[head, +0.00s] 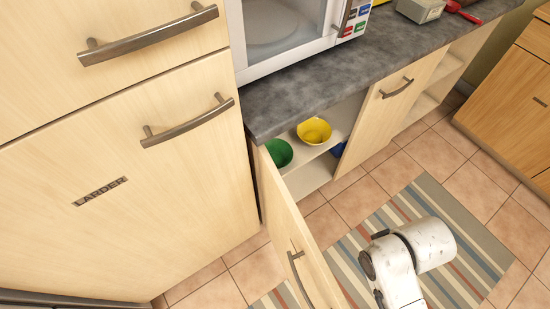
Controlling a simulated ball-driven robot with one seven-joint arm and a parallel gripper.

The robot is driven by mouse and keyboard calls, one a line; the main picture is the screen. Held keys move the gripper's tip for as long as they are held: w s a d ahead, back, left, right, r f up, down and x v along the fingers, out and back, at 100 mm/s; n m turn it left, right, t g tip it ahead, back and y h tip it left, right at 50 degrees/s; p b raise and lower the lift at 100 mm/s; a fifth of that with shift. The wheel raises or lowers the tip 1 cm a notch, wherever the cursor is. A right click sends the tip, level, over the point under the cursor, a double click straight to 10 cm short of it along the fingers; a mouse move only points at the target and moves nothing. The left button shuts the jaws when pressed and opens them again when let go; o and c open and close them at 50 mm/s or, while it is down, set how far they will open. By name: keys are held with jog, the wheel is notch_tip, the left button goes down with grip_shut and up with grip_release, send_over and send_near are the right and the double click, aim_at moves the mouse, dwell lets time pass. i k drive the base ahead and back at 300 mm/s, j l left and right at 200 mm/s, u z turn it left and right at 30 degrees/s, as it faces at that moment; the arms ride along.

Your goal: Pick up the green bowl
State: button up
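The green bowl (278,153) sits inside the open lower cabinet under the counter, at the left end of its shelf. Its left part is hidden by the cabinet's edge and open door. A yellow bowl (314,131) stands to its right on the same shelf, a little apart. My white arm shows at the bottom right, over the striped rug, well away from the bowl. My gripper is out of the picture.
The cabinet door (289,233) stands open toward the floor. The counter (330,80) overhangs the shelf, with a microwave (283,30) on top. A blue thing (339,149) shows partly beside another door (378,120). The striped rug (440,215) lies on open floor.

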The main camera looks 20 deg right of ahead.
aim_at(281, 152)
jog(key=i+l, duration=0.35)
jog(key=l, duration=0.2)
jog(key=i+l, duration=0.4)
jog(key=l, duration=0.15)
